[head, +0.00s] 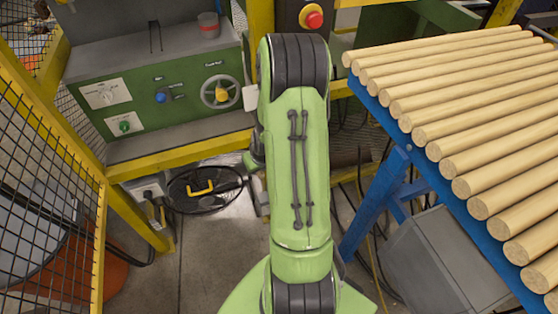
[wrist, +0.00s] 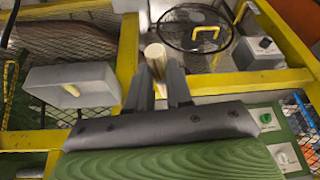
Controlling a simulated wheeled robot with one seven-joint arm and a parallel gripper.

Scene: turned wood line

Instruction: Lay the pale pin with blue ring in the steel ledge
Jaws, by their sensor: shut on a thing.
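My gripper (wrist: 159,80) is shut on a pale round pin (wrist: 155,55); its end sticks out past the fingertips in the wrist view. No blue ring shows on the visible part. A shallow grey tray-like ledge (wrist: 45,78), which looks like the steel ledge, is to the left of the gripper in the wrist view, apart from the pin. A small pale peg-like thing (wrist: 72,90) shows inside it. In the head view my arm hides the gripper and the pin; a pale grey corner (head: 250,98) beside the arm may be part of the ledge.
A green machine (head: 150,100) with knobs and a handwheel stands at left, a grey can with a red band (head: 209,25) on top. A yellow frame and mesh fence (head: 45,140) border it. A blue rack (head: 395,135) of pale wooden rods is at right.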

